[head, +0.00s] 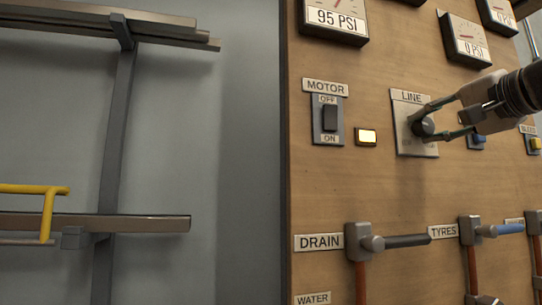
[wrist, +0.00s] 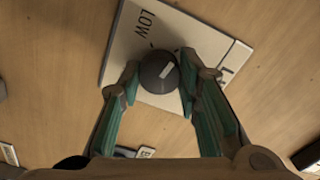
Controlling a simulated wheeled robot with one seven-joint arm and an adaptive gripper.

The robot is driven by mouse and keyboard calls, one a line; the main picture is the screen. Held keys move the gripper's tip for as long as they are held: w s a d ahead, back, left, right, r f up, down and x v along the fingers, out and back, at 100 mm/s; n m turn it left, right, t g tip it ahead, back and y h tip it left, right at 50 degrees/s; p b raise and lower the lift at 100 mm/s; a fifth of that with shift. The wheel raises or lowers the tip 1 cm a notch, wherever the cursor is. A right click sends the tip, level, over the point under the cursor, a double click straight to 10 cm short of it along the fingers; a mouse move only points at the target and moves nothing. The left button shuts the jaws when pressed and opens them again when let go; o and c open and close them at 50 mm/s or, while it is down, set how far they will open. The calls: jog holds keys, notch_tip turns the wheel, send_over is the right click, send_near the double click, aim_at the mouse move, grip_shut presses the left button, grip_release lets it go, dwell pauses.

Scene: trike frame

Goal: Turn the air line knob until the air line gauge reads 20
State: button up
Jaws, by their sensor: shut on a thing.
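The dark round air line knob (head: 424,127) sits on a pale plate labelled LINE (head: 404,140) on the wooden panel. My gripper (head: 423,129) reaches in from the right and is shut on the knob. In the wrist view the knob (wrist: 155,74) is between the two green-padded fingers, with a white pointer mark on its face. The word LOW shows on the plate (wrist: 178,35) above it. A gauge (head: 467,40) up and right of the knob reads 0 PSI; its own label is not visible, so I cannot tell whether it is the air line gauge.
Another gauge (head: 336,18) at the upper left reads 95 PSI. Left of the knob are the MOTOR switch (head: 330,118) and a lit lamp (head: 367,136). Below are the DRAIN valve handle (head: 405,241) and the TYRES valve handle (head: 508,229). A blue button (head: 478,140) is near my gripper.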

jog(key=o, duration=1.1)
jog(key=shift+o, duration=0.2)
jog(key=s+d, duration=0.2)
jog(key=s, duration=0.9)
jog(key=shift+s+d, duration=0.15)
jog(key=shift+s, duration=0.2)
